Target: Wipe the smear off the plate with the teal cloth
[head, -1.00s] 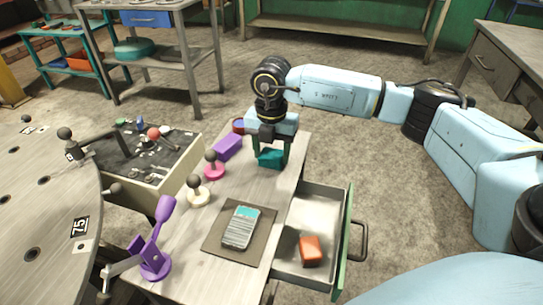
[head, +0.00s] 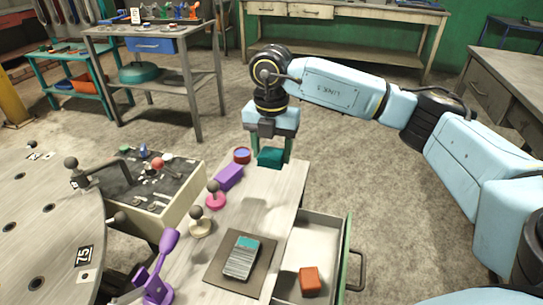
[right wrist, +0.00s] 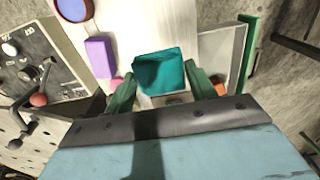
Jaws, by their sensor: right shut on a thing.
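The teal cloth (head: 270,158) is a folded block held between the green fingers of my right gripper (head: 271,152), above the far end of the grey bench (head: 275,205). It also shows in the right wrist view (right wrist: 160,72), between both fingertips. I cannot tell for sure which marks are the smear. My left gripper is out of view.
An open drawer (head: 318,232) with an orange block (head: 309,280) juts out right of the bench. A purple block (head: 229,177), knobbed stands (head: 215,196) and a purple clamp (head: 159,275) line the left edge. A round table (head: 45,235) stands at left.

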